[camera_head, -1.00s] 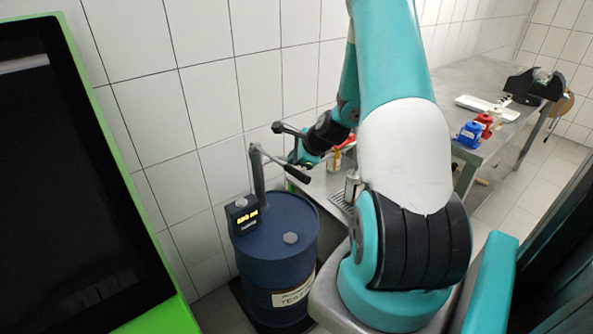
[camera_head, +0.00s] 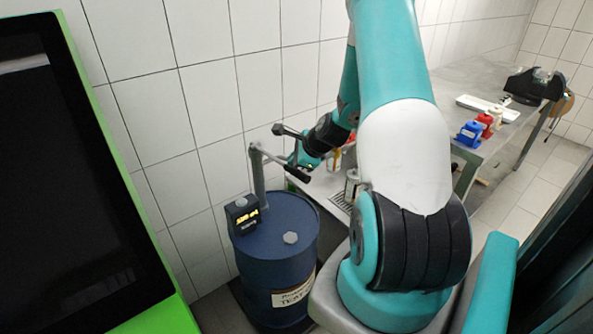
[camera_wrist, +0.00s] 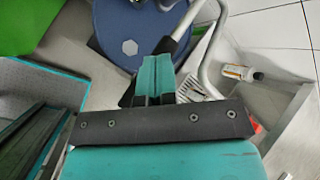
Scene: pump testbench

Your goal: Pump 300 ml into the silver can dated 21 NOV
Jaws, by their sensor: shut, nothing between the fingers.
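The blue drum (camera_head: 275,245) carries a grey hand pump (camera_head: 258,170) with a black-gripped lever (camera_head: 297,173). A small black meter (camera_head: 243,214) on the drum shows yellow digits too small to read surely. A silver can (camera_head: 351,186) stands on the bench right of the pump, partly hidden by my arm; no date is legible. My gripper (camera_head: 300,158) is at the lever. In the wrist view its teal fingers (camera_wrist: 155,62) are shut and empty beside the black lever grip (camera_wrist: 165,45). I cannot tell whether they touch it.
The drum cap (camera_wrist: 130,47) and a white bottle (camera_wrist: 240,73) show in the wrist view. A green-framed dark screen (camera_head: 70,180) fills the left side.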

